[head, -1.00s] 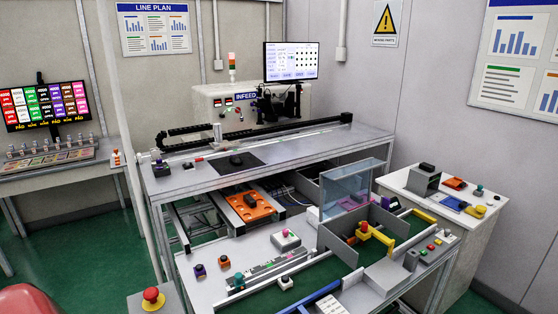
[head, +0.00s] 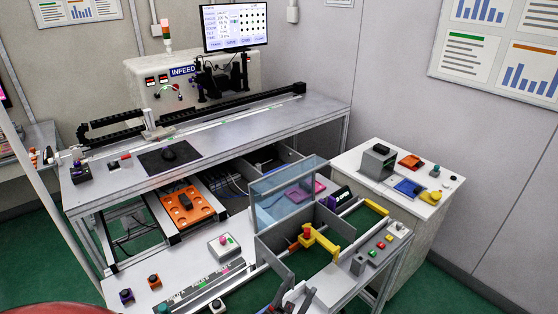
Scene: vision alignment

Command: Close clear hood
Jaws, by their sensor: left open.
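The clear hood (head: 284,191) is a bluish see-through panel with a grey frame. It stands raised at the back left of a grey-walled bay (head: 335,222) on the lower bench, so the bay is open on top. A yellow fixture with a red knob (head: 307,232) sits in the bay. My left gripper (head: 292,298) is at the bottom edge, in front of the bay and below the hood, with dark fingers apart. It appears empty and apart from the hood. Its lower part is cut off. My right gripper is not in view.
A white box with a pink button (head: 223,244) stands left of the bay. An orange tray (head: 185,206) lies farther left. A button panel (head: 378,252) is at the right. The upper bench (head: 230,130) rises behind; a white side table (head: 400,165) stands at right.

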